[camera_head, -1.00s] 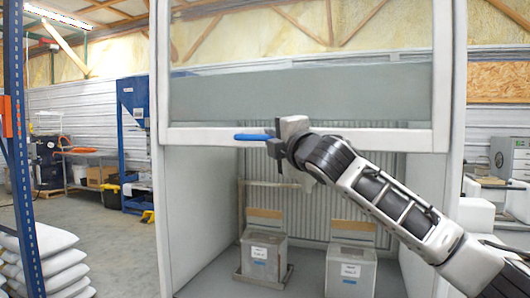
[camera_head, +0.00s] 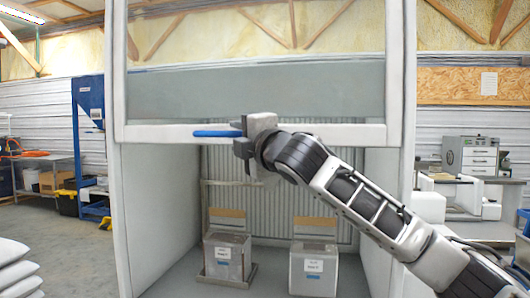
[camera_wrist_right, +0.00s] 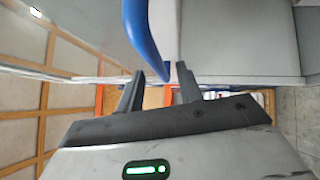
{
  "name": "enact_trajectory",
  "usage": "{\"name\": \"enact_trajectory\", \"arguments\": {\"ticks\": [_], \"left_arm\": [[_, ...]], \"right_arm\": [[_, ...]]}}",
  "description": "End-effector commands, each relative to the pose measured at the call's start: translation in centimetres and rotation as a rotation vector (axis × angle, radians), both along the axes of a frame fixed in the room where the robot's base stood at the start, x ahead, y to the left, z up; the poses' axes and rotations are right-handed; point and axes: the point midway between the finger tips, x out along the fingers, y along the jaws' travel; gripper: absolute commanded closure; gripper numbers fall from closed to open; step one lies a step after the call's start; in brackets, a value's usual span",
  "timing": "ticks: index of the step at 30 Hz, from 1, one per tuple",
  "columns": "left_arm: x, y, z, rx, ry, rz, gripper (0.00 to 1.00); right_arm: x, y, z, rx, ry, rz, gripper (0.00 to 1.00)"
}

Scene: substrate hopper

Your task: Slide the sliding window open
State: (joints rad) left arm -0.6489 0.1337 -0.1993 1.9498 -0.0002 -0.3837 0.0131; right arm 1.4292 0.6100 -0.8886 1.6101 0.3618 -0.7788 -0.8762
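The sliding window (camera_head: 330,95) is a clear pane in a white frame across the upper front of a white booth. Its bottom rail (camera_head: 335,134) crosses the booth, with open space below it. A blue handle (camera_head: 215,134) sticks out at the rail, left of centre. My right gripper (camera_head: 243,136) is at the handle's right end. In the right wrist view, the fingers (camera_wrist_right: 160,88) stand apart, and the blue handle (camera_wrist_right: 146,38) reaches down to the gap between them, its tip near the right finger. I cannot tell whether they touch. My left gripper is out of view.
Two labelled grey boxes (camera_head: 227,256) (camera_head: 313,268) stand on the booth floor below the window. White sacks (camera_head: 15,272) lie at lower left.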

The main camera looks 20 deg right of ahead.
Motion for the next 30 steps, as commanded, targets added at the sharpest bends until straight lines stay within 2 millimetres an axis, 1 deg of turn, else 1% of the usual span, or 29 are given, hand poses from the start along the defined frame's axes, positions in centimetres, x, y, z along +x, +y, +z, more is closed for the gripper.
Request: {"name": "enact_trajectory", "arguments": {"ticks": [1, 2, 3, 9, 12, 15, 18, 21, 30], "left_arm": [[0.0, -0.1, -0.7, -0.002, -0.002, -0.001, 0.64], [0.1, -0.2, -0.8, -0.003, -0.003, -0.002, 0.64], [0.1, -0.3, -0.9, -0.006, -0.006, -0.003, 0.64], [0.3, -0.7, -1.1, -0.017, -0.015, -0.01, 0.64], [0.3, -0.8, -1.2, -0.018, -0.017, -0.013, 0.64], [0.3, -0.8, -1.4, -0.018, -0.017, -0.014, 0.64], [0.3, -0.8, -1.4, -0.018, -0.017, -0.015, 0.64], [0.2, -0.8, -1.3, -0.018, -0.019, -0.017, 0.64], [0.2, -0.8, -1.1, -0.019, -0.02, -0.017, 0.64]], "right_arm": [[-1.2, -0.4, -0.6, -0.001, -0.003, -0.001, 0.64], [-2.0, -0.6, -0.7, -0.002, -0.005, -0.001, 0.64], [-3.0, -0.8, -0.8, -0.003, -0.005, -0.001, 0.64], [-7.6, -1.9, -1.4, -0.003, -0.004, -0.002, 0.64], [-9.4, -2.4, -1.6, -0.002, -0.004, -0.001, 0.64], [-10.8, -2.7, -1.7, -0.002, -0.003, -0.001, 0.64], [-11.6, -2.9, -1.7, -0.001, -0.003, -0.002, 0.64], [-12.0, -3.0, -1.7, 0.0, -0.001, -0.002, 0.64], [-12.1, -3.0, -1.7, -0.001, -0.001, -0.001, 0.64]]}}
